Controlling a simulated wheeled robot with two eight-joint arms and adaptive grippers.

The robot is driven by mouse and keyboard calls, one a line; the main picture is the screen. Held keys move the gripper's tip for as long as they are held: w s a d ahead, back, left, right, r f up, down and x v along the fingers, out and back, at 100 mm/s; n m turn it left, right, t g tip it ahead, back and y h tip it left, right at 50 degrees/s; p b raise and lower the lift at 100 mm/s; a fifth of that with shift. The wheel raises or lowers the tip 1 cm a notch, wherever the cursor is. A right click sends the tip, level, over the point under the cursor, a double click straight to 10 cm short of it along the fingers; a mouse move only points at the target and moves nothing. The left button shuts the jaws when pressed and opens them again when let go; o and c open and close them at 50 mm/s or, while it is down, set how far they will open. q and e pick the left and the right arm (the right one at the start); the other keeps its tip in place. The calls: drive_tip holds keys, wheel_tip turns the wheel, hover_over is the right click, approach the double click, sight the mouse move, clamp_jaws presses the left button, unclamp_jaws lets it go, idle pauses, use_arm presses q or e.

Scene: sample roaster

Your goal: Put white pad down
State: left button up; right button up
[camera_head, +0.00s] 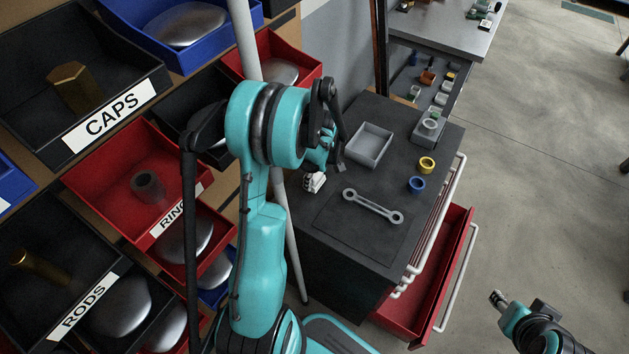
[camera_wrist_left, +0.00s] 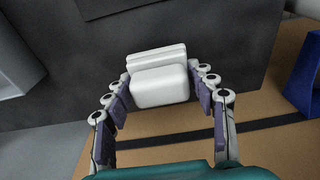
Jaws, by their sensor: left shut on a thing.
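The white pad (camera_head: 315,183) is a small block at the left edge of the dark cabinet top (camera_head: 385,243) in the head view. My left gripper (camera_head: 325,163) is shut on it. In the left wrist view the white pad (camera_wrist_left: 160,82) sits between the two fingers, with a groove across its far part. I cannot tell whether it touches the cabinet top. My right gripper (camera_head: 500,300) is at the lower right, away from the cabinet; its jaws are too small to read.
A grey square tray (camera_head: 368,146), a double-ended wrench (camera_head: 372,206), a yellow ring (camera_head: 427,165) and a blue ring (camera_head: 416,185) lie on the cabinet top. A red drawer (camera_head: 428,285) stands open below. Labelled bins (camera_head: 110,180) line the left. The cabinet top's front is mostly clear.

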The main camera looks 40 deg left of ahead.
use_arm(q)
drive_tip(key=shift+f, duration=0.45)
drive_tip(key=shift+f, duration=0.2)
drive_tip(key=o, duration=1.2)
